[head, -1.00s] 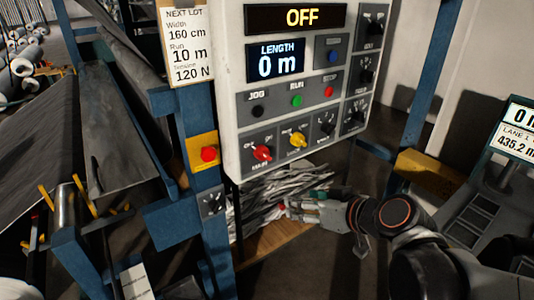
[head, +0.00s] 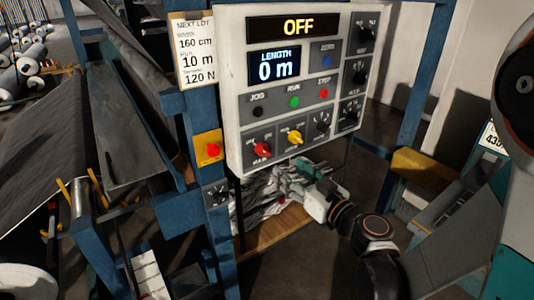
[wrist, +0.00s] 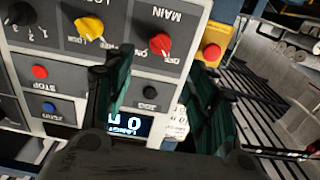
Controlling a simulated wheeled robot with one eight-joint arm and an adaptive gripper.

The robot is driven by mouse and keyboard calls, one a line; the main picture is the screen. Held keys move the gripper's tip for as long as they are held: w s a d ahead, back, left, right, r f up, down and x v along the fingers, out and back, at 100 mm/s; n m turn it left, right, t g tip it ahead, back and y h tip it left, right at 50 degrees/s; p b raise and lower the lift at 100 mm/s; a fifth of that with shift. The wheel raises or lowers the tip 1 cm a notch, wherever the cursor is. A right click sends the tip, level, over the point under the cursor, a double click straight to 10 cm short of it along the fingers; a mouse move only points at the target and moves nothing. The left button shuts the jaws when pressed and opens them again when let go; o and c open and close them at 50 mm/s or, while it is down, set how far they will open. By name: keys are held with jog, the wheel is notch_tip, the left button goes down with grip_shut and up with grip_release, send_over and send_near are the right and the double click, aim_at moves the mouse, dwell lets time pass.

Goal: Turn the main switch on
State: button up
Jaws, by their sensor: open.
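The main switch (head: 262,148) is a red knob labelled MAIN at the lower left of the white control panel (head: 232,100). In the wrist view, which is upside down, the red main knob (wrist: 160,44) shows above the gap between my fingers. My gripper (head: 296,178) is below the panel's lower edge, to the right of and lower than the knob. In the wrist view my gripper (wrist: 160,75) has its dark teal fingers apart with nothing between them. It appears clear of the knob. The top display (head: 298,27) reads OFF.
A yellow knob (head: 295,137) sits just right of the main switch. A red button on a yellow plate (head: 213,149) is on the blue post to the left. JOG, RUN and STOP buttons are above the knobs. Grey scrap strips (head: 255,205) lie under the panel.

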aim_at(267, 153)
jog(key=b+x, duration=0.1)
jog(key=x, duration=1)
jog(key=shift+w+a, duration=0.2)
jog(key=c, duration=1.1)
